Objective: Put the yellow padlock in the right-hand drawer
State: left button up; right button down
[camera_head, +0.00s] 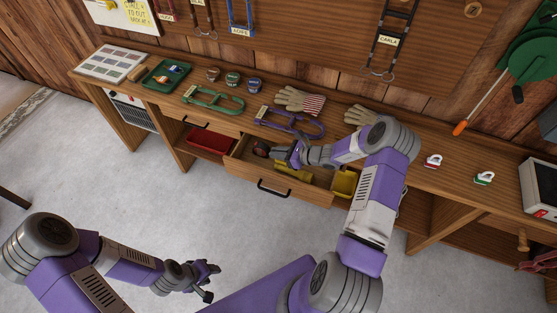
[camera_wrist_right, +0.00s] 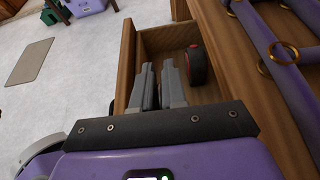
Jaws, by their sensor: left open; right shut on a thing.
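The right-hand drawer (camera_head: 240,168) is pulled open under the bench, and its inside also shows in the right wrist view (camera_wrist_right: 153,42). My right gripper (camera_head: 294,156) is low over this drawer, its fingers (camera_wrist_right: 159,85) pointing into it. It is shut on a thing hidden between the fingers. I cannot make out a yellow padlock in either view. A long yellow object (camera_head: 293,173) lies in the drawer just below the gripper. My left gripper (camera_head: 208,282) is open and empty over the floor, away from the bench.
A purple clamp (camera_head: 290,122) and gloves (camera_head: 298,101) lie behind the drawer.

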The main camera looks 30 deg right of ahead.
aim_at(277, 161)
notch_tip(277, 161, down, 5)
jog(key=shift+f+b, duration=0.15)
jog(key=shift+b, duration=0.45)
jog(key=shift+f, duration=0.15)
jog(key=c, duration=1.2)
grip_release()
jog(key=shift+o, duration=0.2)
jog(key=shift+r, duration=0.2)
jog(key=shift+s+d+r, duration=0.15)
jog(key=p+v, duration=0.2)
jog(key=v, duration=0.9)
jog(key=shift+s, duration=0.25)
